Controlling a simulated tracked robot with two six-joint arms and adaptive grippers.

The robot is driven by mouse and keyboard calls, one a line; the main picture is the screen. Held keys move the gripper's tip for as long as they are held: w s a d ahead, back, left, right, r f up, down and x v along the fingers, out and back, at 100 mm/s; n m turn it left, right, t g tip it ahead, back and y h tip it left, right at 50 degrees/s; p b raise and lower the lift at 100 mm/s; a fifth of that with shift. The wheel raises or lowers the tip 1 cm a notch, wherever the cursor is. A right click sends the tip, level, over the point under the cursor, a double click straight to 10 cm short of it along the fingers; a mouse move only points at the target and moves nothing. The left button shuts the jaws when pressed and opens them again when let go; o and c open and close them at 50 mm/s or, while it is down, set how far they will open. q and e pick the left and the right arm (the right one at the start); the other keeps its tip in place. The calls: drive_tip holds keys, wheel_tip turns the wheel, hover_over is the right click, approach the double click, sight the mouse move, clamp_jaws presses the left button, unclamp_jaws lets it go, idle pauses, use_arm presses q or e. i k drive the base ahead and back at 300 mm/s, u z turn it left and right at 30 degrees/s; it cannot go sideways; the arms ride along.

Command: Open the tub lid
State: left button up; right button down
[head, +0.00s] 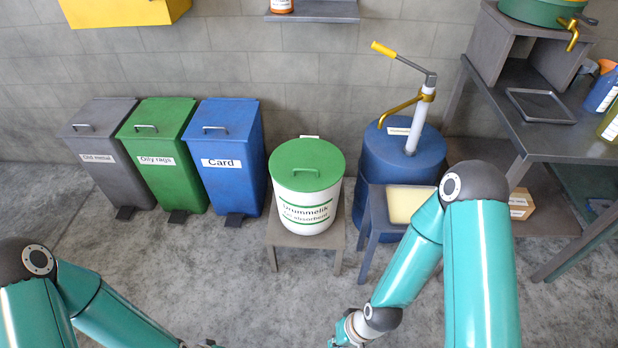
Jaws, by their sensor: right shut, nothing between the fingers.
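The white tub (306,208) with green stripes and a printed label stands upright on a small grey stool in the middle of the head view. Its green lid (305,157) lies flat on top, closed, with a green handle (306,170) across it.
Grey, green and blue pedal bins (231,150) stand left of the tub. A blue drum (397,160) with a hand pump stands to its right, behind a small stand with a pale yellow block (407,203). A workbench (560,140) fills the right. The floor in front is clear.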

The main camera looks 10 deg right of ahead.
sight(304, 165)
drive_tip(key=i, duration=1)
